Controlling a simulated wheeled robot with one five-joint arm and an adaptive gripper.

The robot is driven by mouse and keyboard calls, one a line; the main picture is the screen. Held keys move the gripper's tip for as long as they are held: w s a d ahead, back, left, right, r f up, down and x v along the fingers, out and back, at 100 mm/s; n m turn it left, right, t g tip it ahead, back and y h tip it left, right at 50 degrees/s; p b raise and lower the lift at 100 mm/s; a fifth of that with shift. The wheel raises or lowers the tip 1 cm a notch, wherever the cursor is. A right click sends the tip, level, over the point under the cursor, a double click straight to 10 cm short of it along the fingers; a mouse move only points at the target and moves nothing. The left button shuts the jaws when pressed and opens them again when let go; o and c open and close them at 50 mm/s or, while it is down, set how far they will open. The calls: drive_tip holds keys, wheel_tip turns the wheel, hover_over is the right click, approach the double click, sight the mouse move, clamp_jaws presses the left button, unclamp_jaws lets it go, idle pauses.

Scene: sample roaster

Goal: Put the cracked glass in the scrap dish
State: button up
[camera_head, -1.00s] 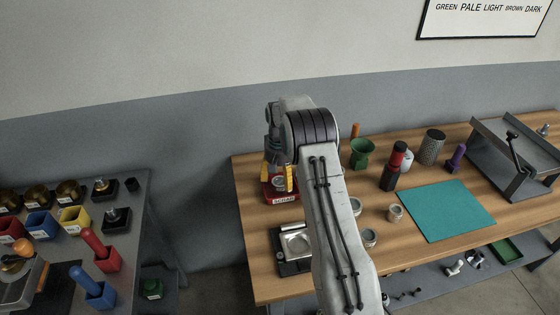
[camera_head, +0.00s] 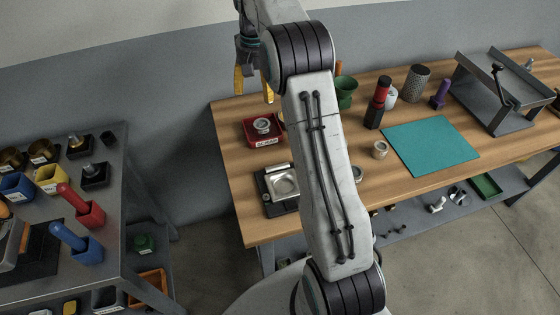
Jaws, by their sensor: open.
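The red scrap dish (camera_head: 252,138) is on the left end of the wooden bench, with a white label reading SCRAP on its front. A small round glass (camera_head: 262,125) with a pale rim sits inside the dish; a crack is too small to see. My gripper (camera_head: 254,88) is open, with its yellow fingers spread apart. It hangs above and behind the dish in the picture, clear of the glass, with nothing visible between the fingers.
A small scale (camera_head: 283,184) stands in front of the dish. A red and black bottle (camera_head: 377,105) and green funnel (camera_head: 346,92) stand behind. A grey table (camera_head: 120,200) with coloured bins is at left.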

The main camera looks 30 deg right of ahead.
drive_tip(key=s+a+r+n+t, duration=0.1)
drive_tip(key=s+a+r, duration=0.3)
drive_tip(key=s, duration=0.4)
drive_tip(key=s+a+r+n+t, duration=0.1)
drive_tip(key=s+a+r, duration=0.25)
drive_tip(key=s, duration=0.45)
drive_tip(key=s+a+f+n, duration=0.1)
drive_tip(key=s+f, duration=0.1)
drive_tip(key=s, duration=0.6)
drive_tip(key=s+a+f+n+t, duration=0.1)
drive_tip(key=s+a+f, duration=0.1)
drive_tip(key=s, duration=0.7)
drive_tip(key=shift+d, duration=0.15)
